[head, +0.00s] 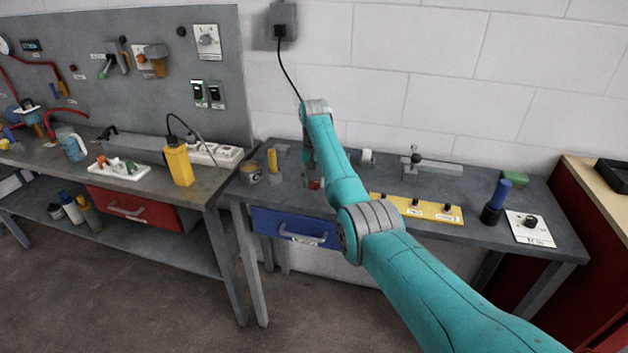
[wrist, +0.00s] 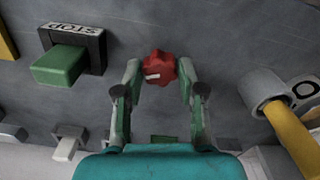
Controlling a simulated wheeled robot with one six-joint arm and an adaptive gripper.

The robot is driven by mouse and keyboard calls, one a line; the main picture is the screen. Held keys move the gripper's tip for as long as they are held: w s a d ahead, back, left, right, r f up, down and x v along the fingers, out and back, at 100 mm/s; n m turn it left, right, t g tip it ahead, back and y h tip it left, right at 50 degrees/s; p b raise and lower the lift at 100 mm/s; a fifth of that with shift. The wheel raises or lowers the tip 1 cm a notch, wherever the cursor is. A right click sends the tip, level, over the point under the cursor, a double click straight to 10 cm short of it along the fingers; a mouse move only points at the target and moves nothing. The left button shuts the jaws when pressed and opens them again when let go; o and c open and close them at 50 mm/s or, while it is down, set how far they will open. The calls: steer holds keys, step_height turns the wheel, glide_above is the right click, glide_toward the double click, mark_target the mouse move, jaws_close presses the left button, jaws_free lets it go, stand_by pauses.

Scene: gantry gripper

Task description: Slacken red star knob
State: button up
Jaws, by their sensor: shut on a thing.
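The red star knob (wrist: 159,69) has a small white mark on its face and sits on a dark grey surface. In the head view a small red part of the knob (head: 314,184) shows just below my gripper (head: 312,168), over the bench with the blue drawer; my arm hides much of that spot. In the wrist view my gripper (wrist: 160,72) has one finger on each side of the knob, with the tips against its lobes. It is shut on the knob.
In the wrist view, a green block (wrist: 60,66) in a dark STOP-labelled housing is left of the knob; a grey ring with a yellow handle (wrist: 290,135) is right. A yellow switch panel (head: 425,208) lies on the bench (head: 470,232), right of my arm.

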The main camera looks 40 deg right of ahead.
steer(key=n, duration=2.3)
steer(key=shift+n, duration=0.3)
steer(key=n, duration=0.3)
steer(key=shift+n, duration=2.1)
steer(key=shift+a, duration=0.1)
